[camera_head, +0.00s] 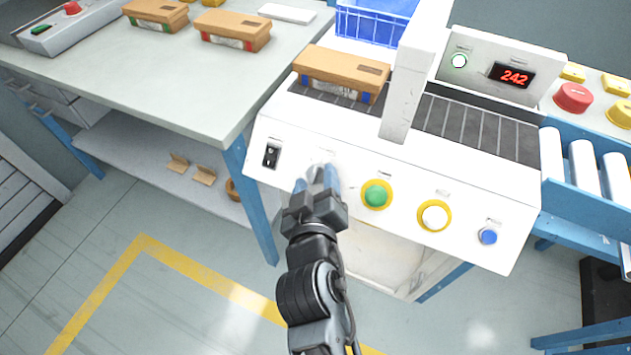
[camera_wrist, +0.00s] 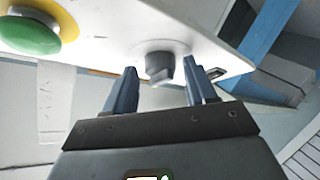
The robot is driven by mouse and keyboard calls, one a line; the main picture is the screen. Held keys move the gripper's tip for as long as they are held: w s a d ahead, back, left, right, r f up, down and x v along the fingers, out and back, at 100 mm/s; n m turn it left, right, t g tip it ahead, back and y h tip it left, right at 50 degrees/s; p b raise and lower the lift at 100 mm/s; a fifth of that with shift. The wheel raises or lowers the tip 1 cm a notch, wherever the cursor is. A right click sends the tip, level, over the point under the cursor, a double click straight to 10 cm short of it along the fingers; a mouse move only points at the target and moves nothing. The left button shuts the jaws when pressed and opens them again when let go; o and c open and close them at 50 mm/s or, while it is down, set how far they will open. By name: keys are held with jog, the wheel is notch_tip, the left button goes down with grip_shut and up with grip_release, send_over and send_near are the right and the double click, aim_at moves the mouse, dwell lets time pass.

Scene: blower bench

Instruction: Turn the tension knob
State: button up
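The tension knob (camera_wrist: 160,66) is a small grey knob on the white front panel of the machine (camera_head: 460,215), seen at the upper middle in the wrist view. My gripper (camera_head: 318,174) reaches up to the panel between the black switch and the green button. In the wrist view my gripper (camera_wrist: 162,76) is open, with one blue finger on each side of the knob. A gap shows at the left finger; the right finger looks very close, and I cannot tell whether it touches.
The panel also bears a black switch (camera_head: 271,155), a green button (camera_head: 376,194), a white button (camera_head: 434,215) and a blue button (camera_head: 488,236). A cardboard box (camera_head: 345,70) sits on the belt. A display (camera_head: 514,76) reads 242. A grey bench (camera_head: 170,85) stands left.

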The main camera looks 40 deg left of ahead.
jog(key=shift+o, duration=0.4)
jog(key=shift+s, duration=0.1)
jog(key=shift+s+d, duration=0.25)
jog(key=v, duration=0.7)
jog(key=shift+r, duration=0.1)
